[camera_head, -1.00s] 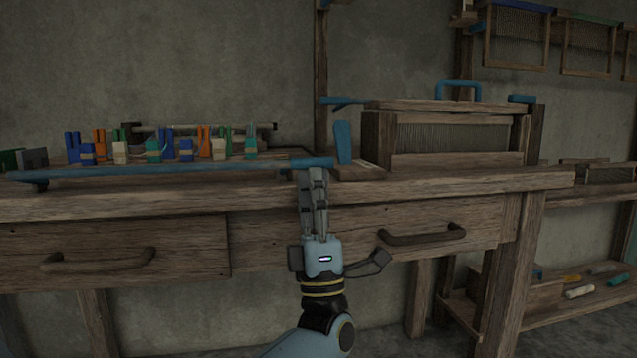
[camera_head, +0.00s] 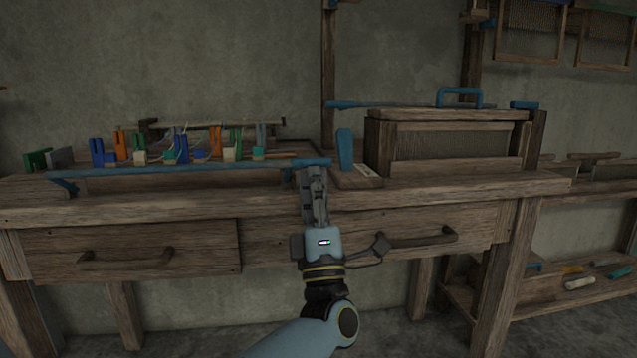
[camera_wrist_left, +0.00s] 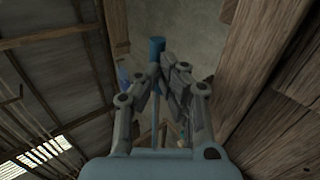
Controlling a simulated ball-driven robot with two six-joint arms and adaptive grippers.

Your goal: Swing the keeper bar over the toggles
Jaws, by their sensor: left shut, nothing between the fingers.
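The keeper bar (camera_head: 190,167) is a long blue rod along the bench's front edge, in front of the toggles. The toggles (camera_head: 181,149) are a row of small upright blue, orange, green and cream pieces; the bar hides part of their lower blocks. My left gripper (camera_head: 313,172) points up, shut and empty, with its fingertips close under the bar's right end. In the left wrist view, a blue rod end (camera_wrist_left: 156,50) shows beside the fingertips (camera_wrist_left: 168,72); whether they touch is unclear. My right gripper is out of view.
A wooden frame box (camera_head: 450,140) with a blue handle stands on the bench at right, beside an upright blue paddle (camera_head: 345,149). The bench front has two drawers with protruding handles (camera_head: 420,239). A low shelf (camera_head: 590,290) holds small items.

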